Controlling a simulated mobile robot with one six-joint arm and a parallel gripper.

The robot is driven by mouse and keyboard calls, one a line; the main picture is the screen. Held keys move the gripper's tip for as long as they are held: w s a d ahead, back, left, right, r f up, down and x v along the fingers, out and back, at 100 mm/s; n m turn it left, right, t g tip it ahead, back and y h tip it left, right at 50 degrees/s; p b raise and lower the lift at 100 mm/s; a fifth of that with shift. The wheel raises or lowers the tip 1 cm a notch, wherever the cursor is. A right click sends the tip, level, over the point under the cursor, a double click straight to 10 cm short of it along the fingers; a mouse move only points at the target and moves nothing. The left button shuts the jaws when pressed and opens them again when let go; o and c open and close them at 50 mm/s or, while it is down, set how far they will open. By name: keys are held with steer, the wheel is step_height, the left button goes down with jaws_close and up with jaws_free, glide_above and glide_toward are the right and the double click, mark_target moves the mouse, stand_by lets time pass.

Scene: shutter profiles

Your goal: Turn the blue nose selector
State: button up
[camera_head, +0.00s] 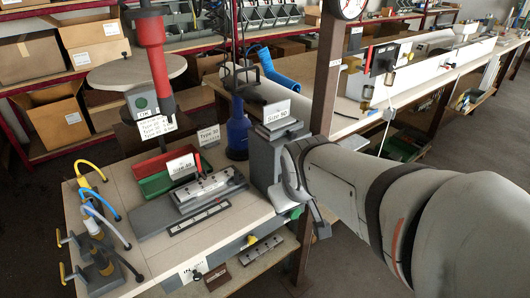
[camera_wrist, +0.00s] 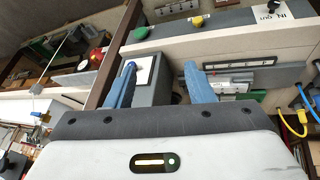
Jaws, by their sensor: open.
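My gripper (camera_wrist: 160,72) is open in the wrist view, with its two blue-grey fingers spread apart and nothing between them. That block (camera_wrist: 158,88) also shows between and beyond the fingers in the wrist view. A small bright blue spot lies at the left fingertip; I cannot tell whether it is the blue nose selector. A green knob (camera_wrist: 140,33) and a yellow knob (camera_wrist: 195,22) sit on the bench's front edge.
The workbench (camera_head: 160,247) carries a grey profile fixture (camera_head: 205,190), red and green trays and several hose clamps at left. A blue bottle (camera_head: 238,131) stands behind the block. A brown post (camera_head: 327,75) rises behind my arm. Shelves with boxes line the back.

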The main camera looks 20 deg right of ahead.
steer(key=w+d+f+n+t+h+b, duration=0.1)
steer(key=w+d+f+n+t+b, duration=0.75)
steer(key=w+d+b, duration=0.4)
step_height(320, 180, down, 9)
steer(key=d+n+t+y+b, duration=0.2)
steer(key=n+t+y+b, duration=0.1)
steer(key=n+y+b, duration=0.75)
steer(key=w+a+n+h+p, duration=0.1)
steer(key=w+a, duration=0.2)
steer(key=w, duration=0.4)
steer(key=shift+w+n+h+p, duration=0.3)
steer(key=shift+w+h+p, duration=0.05)
steer(key=shift+w, duration=0.05)
steer(key=shift+f, duration=0.1)
steer(key=c, duration=1)
